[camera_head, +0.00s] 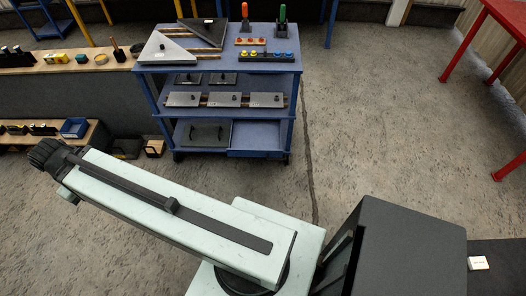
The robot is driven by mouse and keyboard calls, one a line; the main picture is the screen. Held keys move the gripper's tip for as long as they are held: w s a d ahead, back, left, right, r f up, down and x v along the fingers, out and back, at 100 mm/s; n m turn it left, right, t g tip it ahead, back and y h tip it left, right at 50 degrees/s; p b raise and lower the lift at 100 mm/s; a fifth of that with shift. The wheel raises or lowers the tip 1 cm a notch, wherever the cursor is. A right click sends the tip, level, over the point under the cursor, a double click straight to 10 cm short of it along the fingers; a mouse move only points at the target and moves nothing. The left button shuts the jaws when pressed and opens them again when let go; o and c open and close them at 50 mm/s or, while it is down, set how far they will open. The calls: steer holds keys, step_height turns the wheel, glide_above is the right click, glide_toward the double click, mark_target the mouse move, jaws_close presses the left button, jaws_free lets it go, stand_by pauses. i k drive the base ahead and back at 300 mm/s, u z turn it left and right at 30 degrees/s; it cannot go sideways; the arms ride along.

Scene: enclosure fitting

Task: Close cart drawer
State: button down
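A blue cart (293,103) with several shelves stands at the top middle. Its drawer (257,153) is at the lower right of the cart, and I see down into its blue, empty-looking inside, so it appears pulled out. How far out it is I cannot tell. My arm reaches to the left, away from the cart. My gripper (48,156) is the dark end at the far left, well apart from the drawer. Its fingers are too small and dark to tell whether they are open or shut.
Grey plates (223,99), triangular plates (168,50) and knobbed parts lie on the cart. A shelf unit (60,66) with small items and a blue bin (75,128) stands at left. A red-framed table (463,42) is at right. Floor between me and the cart is clear.

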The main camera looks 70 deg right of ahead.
mark_target(249, 137)
steer(key=i, duration=1.05)
steer(key=z, duration=1.55)
